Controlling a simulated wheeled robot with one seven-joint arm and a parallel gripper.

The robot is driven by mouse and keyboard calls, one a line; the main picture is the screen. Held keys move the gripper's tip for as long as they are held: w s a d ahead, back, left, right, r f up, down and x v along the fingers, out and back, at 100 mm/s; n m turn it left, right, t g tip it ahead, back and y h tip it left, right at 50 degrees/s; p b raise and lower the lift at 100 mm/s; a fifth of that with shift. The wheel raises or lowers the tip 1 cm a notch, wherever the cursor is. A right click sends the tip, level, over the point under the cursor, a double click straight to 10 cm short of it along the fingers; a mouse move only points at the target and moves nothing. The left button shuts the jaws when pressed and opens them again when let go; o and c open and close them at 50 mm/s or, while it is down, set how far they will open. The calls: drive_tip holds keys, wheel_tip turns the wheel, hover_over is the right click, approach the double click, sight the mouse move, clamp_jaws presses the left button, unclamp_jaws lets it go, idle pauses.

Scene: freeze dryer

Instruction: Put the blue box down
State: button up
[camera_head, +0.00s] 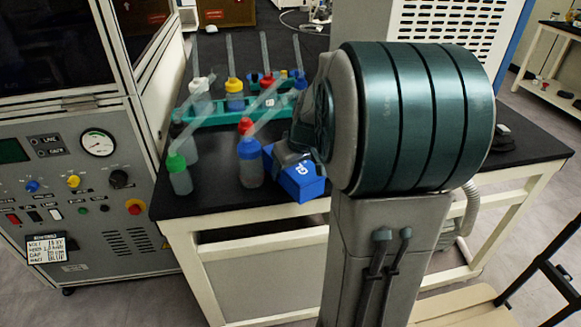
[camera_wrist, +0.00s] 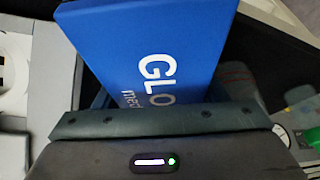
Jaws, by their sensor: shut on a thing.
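The blue box (camera_head: 297,181) with white lettering is at the front edge of the black tabletop in the head view, partly hidden by my gripper (camera_head: 293,155). In the wrist view the blue box (camera_wrist: 150,45) fills the top middle, with large white letters on its face. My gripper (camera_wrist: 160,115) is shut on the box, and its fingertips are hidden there. I cannot tell whether the box touches the tabletop.
Wash bottles with red (camera_head: 249,160) and green (camera_head: 180,173) caps stand left of the box. A green rack (camera_head: 215,118) with more bottles is behind. The black table (camera_head: 215,200) has a bare front-left strip. A grey machine (camera_head: 90,200) stands left.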

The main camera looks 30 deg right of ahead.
drive_tip(key=shift+f, duration=0.2)
drive_tip(key=o, duration=0.9)
drive_tip(key=shift+r, duration=0.1)
drive_tip(key=shift+c, duration=0.2)
drive_tip(key=p+v, duration=0.2)
drive_tip(key=v, duration=1)
drive_tip(key=shift+s+a, duration=0.1)
drive_tip(key=shift+a, duration=0.1)
drive_tip(key=s+a+f+g, duration=0.1)
drive_tip(key=s+a+f, duration=0.3)
drive_tip(key=s+a, duration=0.3)
drive_tip(key=s+a+f+m+g, duration=0.1)
drive_tip(key=s+a+f, duration=0.4)
drive_tip(key=s+a, duration=0.1)
drive_tip(key=shift+s+a+g+h, duration=0.3)
drive_tip(key=shift+s+a, duration=0.05)
drive_tip(key=shift+s, duration=0.15)
